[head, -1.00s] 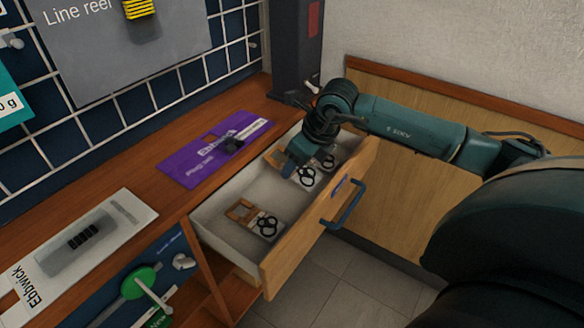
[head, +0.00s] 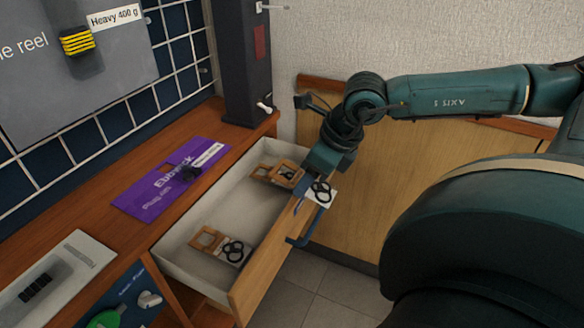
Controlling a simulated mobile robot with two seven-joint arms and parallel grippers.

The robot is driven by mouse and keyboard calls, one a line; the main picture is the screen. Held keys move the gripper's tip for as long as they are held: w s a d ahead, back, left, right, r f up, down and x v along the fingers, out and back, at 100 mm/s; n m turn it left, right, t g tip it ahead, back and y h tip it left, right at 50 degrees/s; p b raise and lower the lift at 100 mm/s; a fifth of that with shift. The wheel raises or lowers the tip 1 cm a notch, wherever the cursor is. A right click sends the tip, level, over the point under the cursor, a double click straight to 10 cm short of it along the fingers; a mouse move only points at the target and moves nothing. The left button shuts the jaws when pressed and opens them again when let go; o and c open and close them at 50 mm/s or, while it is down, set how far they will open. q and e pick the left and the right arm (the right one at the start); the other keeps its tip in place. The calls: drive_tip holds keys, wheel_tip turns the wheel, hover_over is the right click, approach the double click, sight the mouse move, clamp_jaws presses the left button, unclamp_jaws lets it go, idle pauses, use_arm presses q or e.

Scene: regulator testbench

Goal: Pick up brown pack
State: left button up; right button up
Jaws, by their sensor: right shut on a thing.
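My right gripper (head: 314,176) is shut on a brown pack (head: 320,193), a white card with black rings and a brown frame at its left end. It holds the pack above the right part of the open drawer, overlapping the drawer front in the picture. The gripper's fingers are small and partly hidden by its body. A second brown pack (head: 207,239) lies in the near part of the drawer (head: 215,205). Another brown pack (head: 262,172) lies at the drawer's far end, partly hidden behind the held one. My left gripper is not in view.
The drawer front has a blue handle (head: 302,238). A purple card (head: 172,180) lies on the wooden counter to the left. A dark post (head: 247,75) stands at the counter's far end. The middle of the drawer floor is clear.

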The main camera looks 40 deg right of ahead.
sight(331, 193)
drive_tip(key=s, duration=0.1)
drive_tip(key=s+d, duration=0.1)
drive_tip(key=s, duration=0.1)
drive_tip(key=s+d, duration=0.1)
drive_tip(key=s, duration=0.1)
drive_tip(key=shift+s+d+r, duration=0.1)
use_arm(q)
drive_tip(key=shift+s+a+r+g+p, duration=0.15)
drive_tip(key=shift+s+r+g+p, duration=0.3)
drive_tip(key=shift+p, duration=0.65)
use_arm(e)
drive_tip(key=shift+s+d+r+g+h, duration=0.2)
drive_tip(key=shift+s+d+r+g, duration=0.15)
drive_tip(key=shift+s+g, duration=0.35)
drive_tip(key=shift+s+d+r+g+h, duration=0.25)
drive_tip(key=shift+s+d+g, duration=0.1)
drive_tip(key=shift+s, duration=0.6)
drive_tip(key=shift+s+d+r+g+h, duration=0.15)
drive_tip(key=shift+s+d+r+g, duration=0.15)
drive_tip(key=shift+s+g, duration=0.4)
drive_tip(key=shift+s, duration=0.1)
drive_tip(key=shift+r, duration=0.1)
